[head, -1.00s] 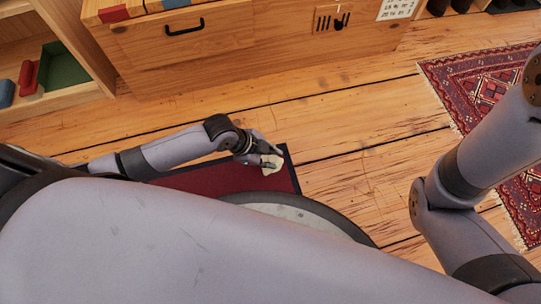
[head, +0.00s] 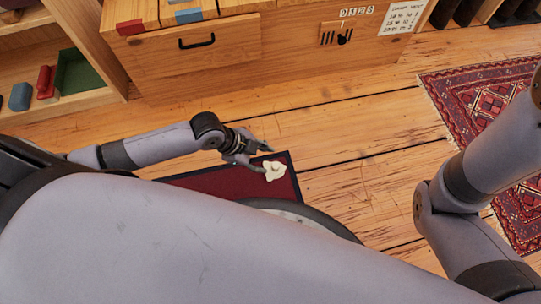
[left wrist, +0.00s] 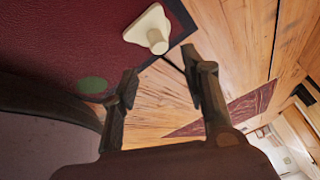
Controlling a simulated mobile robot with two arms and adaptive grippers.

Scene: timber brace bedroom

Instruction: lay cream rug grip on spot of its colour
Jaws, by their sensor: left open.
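The cream rug grip (head: 274,171) lies on the dark red mat (head: 225,184) near its right end; it also shows in the left wrist view (left wrist: 150,30), with a wide base and a round knob. Whether a cream spot is under it is hidden. A green spot (left wrist: 92,85) shows on the mat in the left wrist view. My left gripper (head: 266,158) is open and empty, just beside the rug grip; its spread fingers (left wrist: 160,68) show apart from it in the left wrist view. My right gripper is out of view.
A wooden chest (head: 230,55) with a black handle stands behind the mat. A patterned red rug (head: 475,95) lies at the right. Open shelving (head: 95,100) stands at the left. Bare floorboards (head: 350,130) lie between mat and rug.

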